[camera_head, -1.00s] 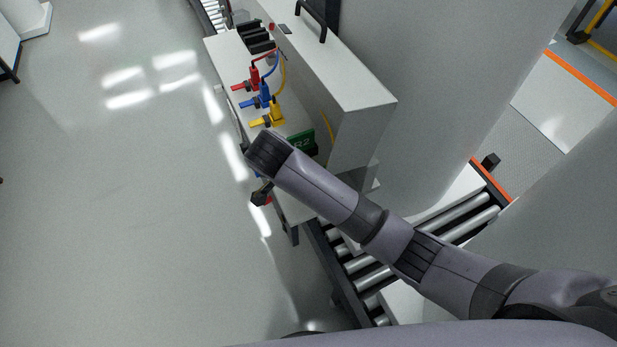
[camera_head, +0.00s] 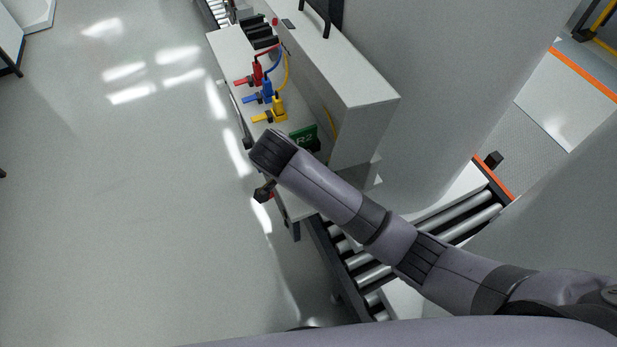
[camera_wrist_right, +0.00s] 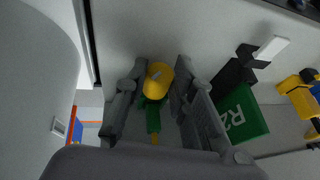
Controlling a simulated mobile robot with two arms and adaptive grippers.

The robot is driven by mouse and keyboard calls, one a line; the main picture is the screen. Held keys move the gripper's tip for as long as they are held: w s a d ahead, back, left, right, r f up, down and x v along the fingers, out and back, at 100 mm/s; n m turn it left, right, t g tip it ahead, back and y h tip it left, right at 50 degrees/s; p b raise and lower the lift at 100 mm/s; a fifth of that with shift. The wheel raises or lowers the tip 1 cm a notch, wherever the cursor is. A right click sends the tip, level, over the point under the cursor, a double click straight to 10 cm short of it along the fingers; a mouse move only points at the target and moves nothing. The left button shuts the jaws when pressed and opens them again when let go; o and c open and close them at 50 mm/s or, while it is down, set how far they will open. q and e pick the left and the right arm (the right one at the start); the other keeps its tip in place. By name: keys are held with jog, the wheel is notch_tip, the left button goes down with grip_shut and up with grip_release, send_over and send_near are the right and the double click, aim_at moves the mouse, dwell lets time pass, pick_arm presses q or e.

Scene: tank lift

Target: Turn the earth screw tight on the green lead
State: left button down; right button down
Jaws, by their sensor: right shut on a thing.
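The earth screw shows as a yellow knob (camera_wrist_right: 157,76) in the right wrist view, with a pale raised mark on its top. The green lead (camera_wrist_right: 153,118) runs from just beside the knob toward the bottom of that view. My right gripper (camera_wrist_right: 158,88) has its two dark fingers on either side of the knob and is shut on it. In the head view my right wrist hides the screw and the green lead. My left gripper is in neither view.
Red, blue and yellow plugs (camera_head: 279,108) with levers sit along the pale cabinet ledge (camera_head: 228,48). A roller conveyor (camera_head: 352,262) runs below.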

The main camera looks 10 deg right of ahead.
jog(key=shift+s+t, duration=0.1)
jog(key=shift+t, duration=0.4)
jog(key=c, duration=1.3)
grip_release()
jog(key=shift+c, duration=0.2)
